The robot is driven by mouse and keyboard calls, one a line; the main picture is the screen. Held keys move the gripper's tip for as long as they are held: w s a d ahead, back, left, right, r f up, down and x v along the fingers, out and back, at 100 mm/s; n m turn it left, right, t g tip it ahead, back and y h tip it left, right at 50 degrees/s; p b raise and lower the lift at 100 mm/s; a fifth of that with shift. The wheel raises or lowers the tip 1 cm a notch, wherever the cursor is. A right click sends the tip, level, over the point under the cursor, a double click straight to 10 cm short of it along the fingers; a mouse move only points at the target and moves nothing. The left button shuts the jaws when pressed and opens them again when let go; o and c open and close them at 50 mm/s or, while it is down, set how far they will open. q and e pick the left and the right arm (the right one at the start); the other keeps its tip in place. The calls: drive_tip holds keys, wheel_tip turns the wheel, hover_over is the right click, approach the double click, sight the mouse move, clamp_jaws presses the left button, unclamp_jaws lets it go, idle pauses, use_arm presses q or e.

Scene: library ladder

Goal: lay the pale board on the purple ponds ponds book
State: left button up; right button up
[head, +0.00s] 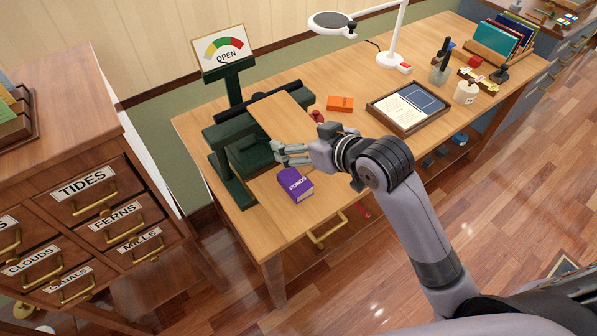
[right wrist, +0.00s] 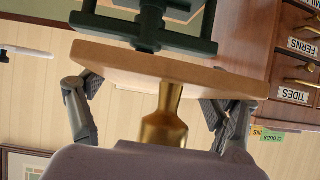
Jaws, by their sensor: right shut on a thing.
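The pale board (head: 284,114) is a flat, light wooden piece, tilted over the dark green press (head: 240,150) on the desk. My right gripper (head: 281,153) is at the board's lower edge and is shut on it. In the right wrist view the board (right wrist: 165,68) spans across in front of the fingers (right wrist: 153,110), with a brass neck-shaped piece (right wrist: 163,128) between them. Exactly where the fingers touch is partly hidden. The purple Ponds book (head: 296,185) lies on the desk below and near the gripper, apart from the board. My left gripper is not in view.
An orange box (head: 340,104), a framed tray (head: 408,106) and a lamp (head: 390,58) are to the right. Labelled drawers (head: 82,190) stand left. The desk's front left corner is clear.

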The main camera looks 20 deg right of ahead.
sight(306, 193)
drive_tip(key=shift+d+r+g, duration=0.25)
drive_tip(key=shift+d+g, duration=0.05)
drive_tip(key=shift+s+d+f+g+h+p, duration=0.3)
drive_tip(key=shift+d+f+h+p, duration=0.05)
drive_tip(key=shift+d+h+p, duration=0.15)
wheel_tip(306, 193, down, 16)
drive_tip(key=shift+f+p, duration=0.2)
drive_tip(key=shift+p, duration=0.15)
wheel_tip(306, 193, down, 3)
drive_tip(key=shift+s+f, duration=0.15)
drive_tip(key=shift+f, duration=0.05)
drive_tip(key=c, duration=0.4)
drive_tip(key=shift+f, duration=0.25)
drive_tip(key=shift+c, duration=0.5)
drive_tip(key=shift+w, duration=0.2)
drive_tip(key=shift+f, duration=0.1)
drive_tip(key=o, duration=1.8)
